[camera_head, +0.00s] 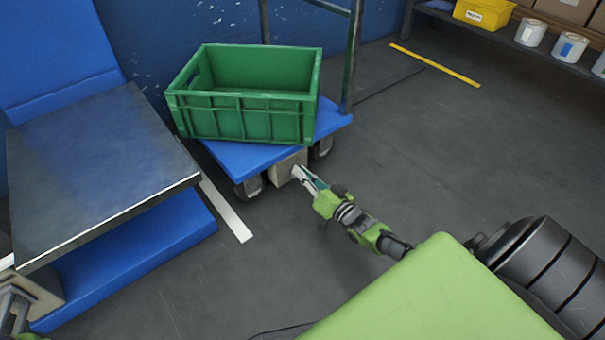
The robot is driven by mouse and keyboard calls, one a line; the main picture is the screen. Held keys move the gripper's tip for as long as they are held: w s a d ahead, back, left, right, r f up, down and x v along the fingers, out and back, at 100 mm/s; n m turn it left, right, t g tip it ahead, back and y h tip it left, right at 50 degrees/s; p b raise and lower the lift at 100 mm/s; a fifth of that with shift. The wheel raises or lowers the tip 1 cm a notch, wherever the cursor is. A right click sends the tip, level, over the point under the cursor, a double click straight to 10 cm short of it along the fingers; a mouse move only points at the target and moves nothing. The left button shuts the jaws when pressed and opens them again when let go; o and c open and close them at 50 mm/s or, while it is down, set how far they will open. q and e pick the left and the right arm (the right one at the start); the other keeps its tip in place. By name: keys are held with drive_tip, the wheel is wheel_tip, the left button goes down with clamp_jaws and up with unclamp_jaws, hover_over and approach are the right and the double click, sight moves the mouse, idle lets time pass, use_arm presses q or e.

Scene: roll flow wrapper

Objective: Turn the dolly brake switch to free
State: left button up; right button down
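The dolly (240,158) has a blue deck, dark wheels and an upright dark frame at its back. A beige box (286,168) sits under its front edge between the wheels. The brake switch cannot be made out; the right gripper covers part of the box's face. My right gripper (301,175) reaches in from the lower right, with its fingertips at the box's right side. Whether it touches or grips anything there is too small to tell. My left gripper (14,306) is partly in view at the lower left, far from the dolly; its finger opening is unclear.
A green crate (245,117) stands empty on the dolly. A metal-topped blue bench (95,165) is at the left. A shelf at the top right holds a yellow bin (483,12) and white cans (531,33). The floor right of the dolly is clear.

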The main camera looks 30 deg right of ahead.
drive_tip(key=shift+n, duration=0.4)
drive_tip(key=shift+a+n+p, duration=0.2)
drive_tip(key=shift+n+p, duration=0.3)
drive_tip(key=shift+n, duration=1.35)
drive_tip(key=shift+a+n+p, duration=0.25)
drive_tip(key=shift+n+p, duration=0.25)
drive_tip(key=shift+n, duration=1.4)
drive_tip(key=shift+a+n+p, duration=0.2)
drive_tip(key=shift+n+p, duration=0.3)
drive_tip(key=shift+n, duration=1.35)
drive_tip(key=c, duration=2.1)
unclamp_jaws()
drive_tip(key=shift+c, duration=0.2)
drive_tip(key=shift+s, duration=0.1)
